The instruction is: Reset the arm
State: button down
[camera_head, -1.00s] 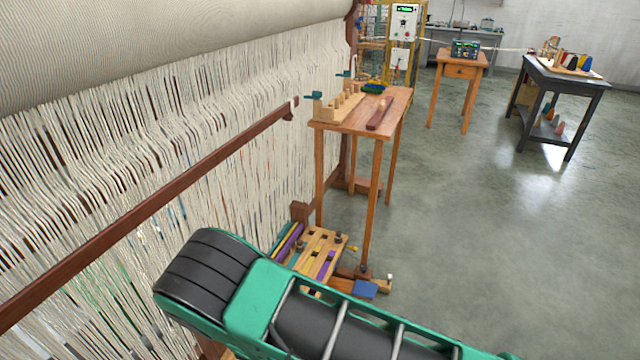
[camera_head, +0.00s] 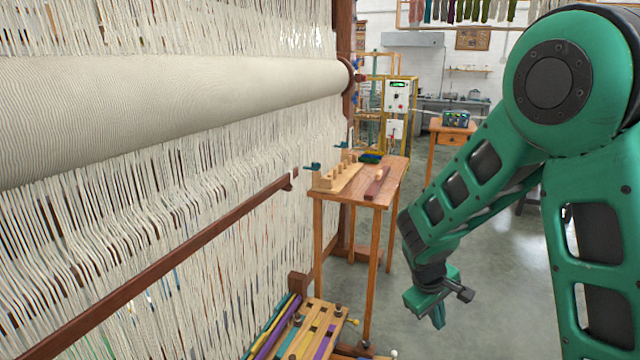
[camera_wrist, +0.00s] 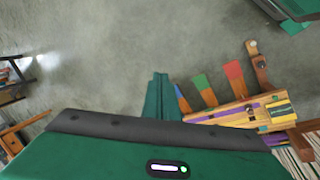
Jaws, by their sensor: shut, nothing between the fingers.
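My gripper (camera_head: 439,314) hangs at the end of my green arm at the right of the head view, pointing down over the concrete floor. It is to the right of the small wooden table (camera_head: 370,196) and apart from it. In the wrist view the green fingers (camera_wrist: 161,95) are together with nothing between them, and bare floor lies beyond them. My arm is bent at a large elbow joint at the upper right of the head view.
The loom (camera_head: 150,120) with white threads fills the left. A wooden pedal frame (camera_head: 310,332) stands low in front; its coloured pedals (camera_wrist: 234,75) show in the wrist view. A control box (camera_head: 398,96) and another table (camera_head: 452,127) stand behind. Floor is free right of the small table.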

jog(key=s+d+r+m+g+y, duration=0.2)
jog(key=s+d+r+m, duration=0.4)
jog(key=s+d+r, duration=0.5)
jog(key=s+r+m+y, duration=0.1)
jog(key=s+m, duration=0.2)
jog(key=s, duration=0.6)
jog(key=s+d+r+m+y, duration=0.1)
jog(key=s+r+m, duration=0.1)
jog(key=s, duration=0.7)
jog(key=shift+d+r+m, duration=0.2)
jog(key=shift+d+m, duration=0.05)
jog(key=shift+m, duration=0.25)
